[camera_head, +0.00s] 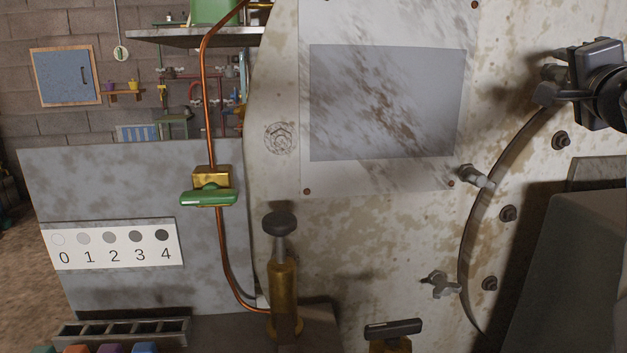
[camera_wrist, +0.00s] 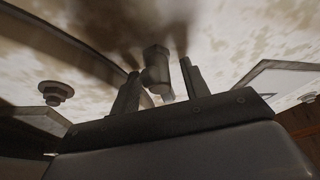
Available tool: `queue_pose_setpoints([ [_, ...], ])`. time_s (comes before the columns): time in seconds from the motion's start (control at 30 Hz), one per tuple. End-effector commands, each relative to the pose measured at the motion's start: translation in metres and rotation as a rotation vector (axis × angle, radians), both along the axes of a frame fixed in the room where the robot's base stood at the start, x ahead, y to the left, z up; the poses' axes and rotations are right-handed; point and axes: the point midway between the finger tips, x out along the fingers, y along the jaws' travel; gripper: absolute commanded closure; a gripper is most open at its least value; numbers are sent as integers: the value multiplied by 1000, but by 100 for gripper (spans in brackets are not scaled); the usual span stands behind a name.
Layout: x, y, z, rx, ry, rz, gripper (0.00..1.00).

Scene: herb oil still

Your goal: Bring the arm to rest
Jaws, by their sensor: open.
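My gripper (camera_head: 550,88) is at the upper right in the camera_head view, close to the stained pale metal wall of the still (camera_head: 400,240). In the camera_wrist view the two dark fingers of my gripper (camera_wrist: 159,68) stand apart. A short grey metal fitting (camera_wrist: 156,75) on the wall shows between the fingers; I cannot tell whether either finger touches it. The dark body of my arm runs off the right edge of the camera_head view.
A curved rim with bolts (camera_head: 508,213) and clamp fittings (camera_head: 477,178) runs below my gripper. A copper pipe (camera_head: 207,110) with a green-handled valve (camera_head: 208,198), a brass cylinder with a dark knob (camera_head: 283,290) and a number card (camera_head: 113,248) stand left.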

Motion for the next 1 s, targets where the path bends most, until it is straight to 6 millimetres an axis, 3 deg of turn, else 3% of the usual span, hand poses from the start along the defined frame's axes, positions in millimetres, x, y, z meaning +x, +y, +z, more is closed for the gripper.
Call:
queue_pose_setpoints([
  [1.0, 0, 0, 5, 418, 59, 1, 56],
])
